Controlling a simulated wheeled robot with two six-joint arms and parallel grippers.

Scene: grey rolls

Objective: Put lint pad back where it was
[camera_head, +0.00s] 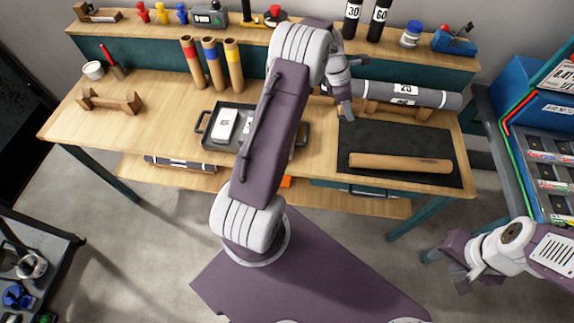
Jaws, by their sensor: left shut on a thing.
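A black tray (203,128) with handles stands on the workbench, left of my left arm. A white pad (225,125) with a dark mark lies in it. Another white labelled piece (247,128) beside it is partly hidden by my arm. Which of these, if any, is the lint pad I cannot tell. My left gripper (346,110) points down over the bench by the left end of the grey rolls. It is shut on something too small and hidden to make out. My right gripper (458,275) hangs over the floor at lower right, away from the bench; its jaws are unclear.
Grey labelled rolls (425,95) lie on a wooden cradle at the back right. A brown roll (400,162) lies on a dark mat (375,135). Three brown tubes (210,62) stand at the back. A wooden stand (108,101) is at left, with bare bench around it.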

